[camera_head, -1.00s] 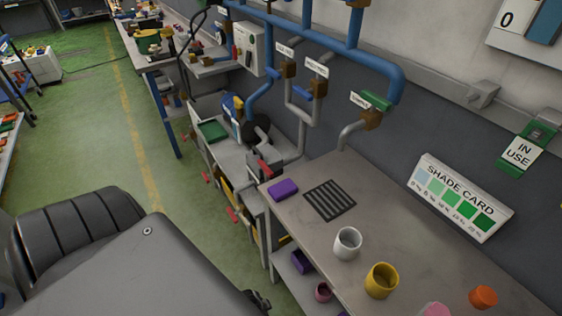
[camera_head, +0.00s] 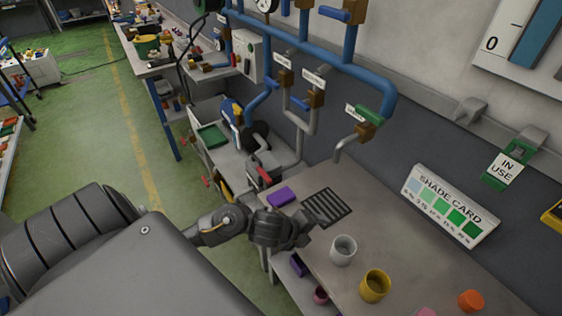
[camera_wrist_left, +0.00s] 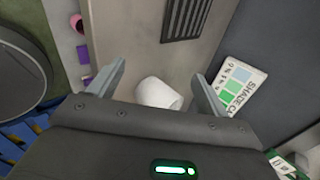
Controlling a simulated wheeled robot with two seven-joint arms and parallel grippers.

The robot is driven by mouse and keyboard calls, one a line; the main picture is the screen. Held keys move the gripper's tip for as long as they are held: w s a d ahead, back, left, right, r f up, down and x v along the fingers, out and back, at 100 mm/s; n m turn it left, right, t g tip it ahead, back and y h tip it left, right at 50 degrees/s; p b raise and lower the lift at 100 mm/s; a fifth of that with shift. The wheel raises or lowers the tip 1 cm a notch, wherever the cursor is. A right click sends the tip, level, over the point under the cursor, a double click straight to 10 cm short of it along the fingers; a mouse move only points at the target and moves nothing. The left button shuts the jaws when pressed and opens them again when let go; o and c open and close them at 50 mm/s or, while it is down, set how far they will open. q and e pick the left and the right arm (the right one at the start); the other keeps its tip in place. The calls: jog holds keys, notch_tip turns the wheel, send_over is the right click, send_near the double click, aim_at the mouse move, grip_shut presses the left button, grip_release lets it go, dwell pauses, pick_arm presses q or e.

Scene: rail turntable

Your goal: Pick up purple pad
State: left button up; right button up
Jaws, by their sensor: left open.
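The pad cannot be made out in that view; the purple patch (camera_wrist_left: 84,53) there lies beyond the bench edge. My right gripper is not in view.
A white cup (camera_head: 343,250) stands near my left gripper, with a yellow cup (camera_head: 375,285) and an orange item (camera_head: 471,301) further right. A shade card (camera_head: 450,203) leans at the back. A tap pipe (camera_head: 352,145) hangs behind the grate. Bare bench lies right of the grate.

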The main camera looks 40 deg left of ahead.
pick_arm(q)
jog(key=w+a+m, duration=0.1)
jog(key=m, duration=0.1)
jog(key=w+a+r+m, duration=0.1)
jog(key=m, duration=0.2)
jog(key=w+a+r+m, duration=0.1)
jog(key=m, duration=0.2)
jog(key=shift+w+a+r+g+h, duration=0.1)
jog(key=shift+w+a+g+h, duration=0.2)
jog(key=shift+w+a+g, duration=0.1)
jog(key=a+r+m, duration=0.1)
jog(key=a+m, duration=0.3)
jog(key=m+g+y, duration=0.2)
jog(key=m+g, duration=0.1)
jog(key=m, duration=0.2)
send_near(281, 196)
jog(key=x, duration=0.3)
jog(key=shift+w+f, duration=0.1)
jog(key=shift+w, duration=0.25)
jog(key=shift+d+f+p, duration=0.15)
jog(key=shift+f+p, duration=0.2)
jog(key=shift+p, duration=0.15)
jog(key=p+x, duration=0.1)
jog(key=x, duration=0.3)
jog(key=shift+f, duration=0.2)
jog(key=shift+w+f, duration=0.1)
jog(key=shift+f+b, duration=0.2)
jog(key=shift+b, duration=0.2)
